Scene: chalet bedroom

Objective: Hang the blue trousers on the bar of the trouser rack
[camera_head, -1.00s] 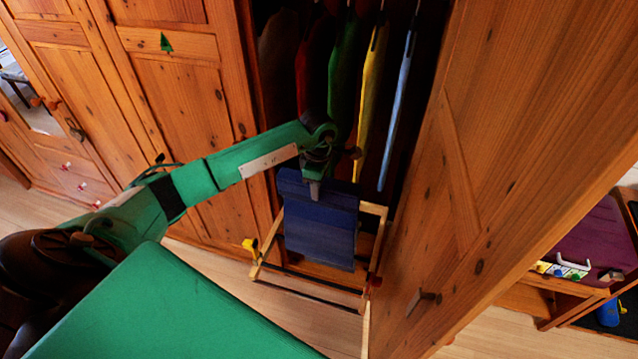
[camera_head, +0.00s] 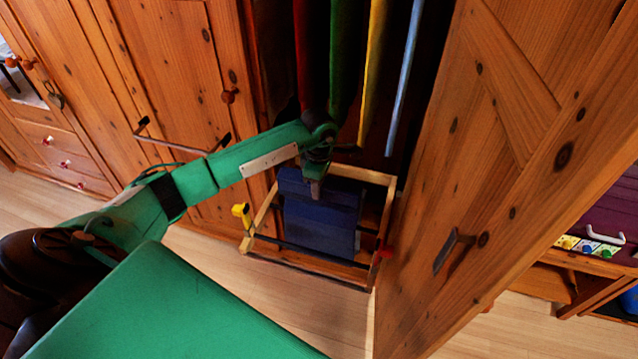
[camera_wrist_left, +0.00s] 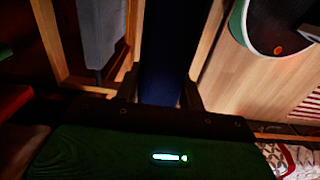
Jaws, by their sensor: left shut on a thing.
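The blue trousers (camera_head: 320,228) hang as a folded dark blue panel below my left gripper (camera_head: 316,188), which is shut on their upper part. In the left wrist view the trousers (camera_wrist_left: 165,55) show as a dark blue strip between the fingers. The trouser rack (camera_head: 262,217) is a low, light wooden frame at the wardrobe's opening. Its dark bar (camera_head: 268,239) shows to the left of the trousers. The trousers overlap the rack's middle in the head view; I cannot tell whether they touch the bar. My right gripper is not in view.
Red, green, yellow and light blue garments (camera_head: 403,80) hang above and behind the rack. The open wardrobe door (camera_head: 500,190) stands close on the right. Floor is clear in front.

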